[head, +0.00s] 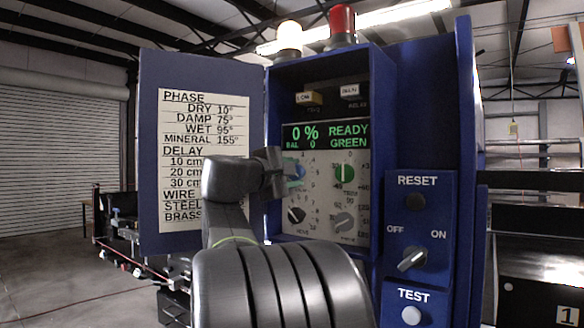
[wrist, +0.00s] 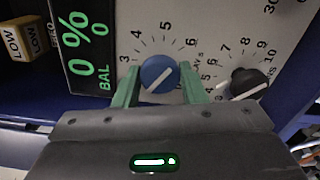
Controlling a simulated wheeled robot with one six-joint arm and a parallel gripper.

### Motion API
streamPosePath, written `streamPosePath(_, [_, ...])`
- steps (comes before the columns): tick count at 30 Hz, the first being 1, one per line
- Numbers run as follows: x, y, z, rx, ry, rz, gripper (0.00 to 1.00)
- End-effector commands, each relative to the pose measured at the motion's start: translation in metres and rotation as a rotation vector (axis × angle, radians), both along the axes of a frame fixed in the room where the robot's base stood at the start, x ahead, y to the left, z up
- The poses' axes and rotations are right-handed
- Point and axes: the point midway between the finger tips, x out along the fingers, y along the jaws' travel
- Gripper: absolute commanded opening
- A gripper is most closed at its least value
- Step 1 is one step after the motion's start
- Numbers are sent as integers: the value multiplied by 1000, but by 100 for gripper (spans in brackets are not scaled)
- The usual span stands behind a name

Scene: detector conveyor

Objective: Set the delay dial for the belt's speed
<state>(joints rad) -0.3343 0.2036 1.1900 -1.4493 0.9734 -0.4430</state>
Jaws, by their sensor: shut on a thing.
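The blue delay dial (wrist: 159,75) sits between my gripper's green fingers (wrist: 159,88) in the wrist view, and my gripper is shut on it. A white line crosses the dial's face, its upper right end toward about 6 on the printed scale. The label beside it is partly hidden and reads "LAY s". In the head view my gripper (head: 288,180) is at the upper left dial of the control panel, and the blue dial (head: 299,172) shows partly behind it. The card (head: 205,125) on the open door lists DELAY for 10, 20 and 30 cm; my arm hides the values.
The display (head: 326,136) reads 0%, BAL 0, READY GREEN. A green dial (head: 344,173), a black dial (head: 297,215) and a grey dial (head: 344,222) are close by.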

Motion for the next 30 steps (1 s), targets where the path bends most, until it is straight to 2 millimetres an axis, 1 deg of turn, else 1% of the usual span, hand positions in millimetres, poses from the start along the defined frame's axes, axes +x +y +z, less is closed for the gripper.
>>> streamPosePath(9, [0,0,0,-109,80,1,15])
streamPosePath(26, [0,0,-1,-134,99,1,15])
streamPosePath(27, [0,0,-1,-134,99,1,40])
streamPosePath(30, [0,0,-1,-133,98,1,59])
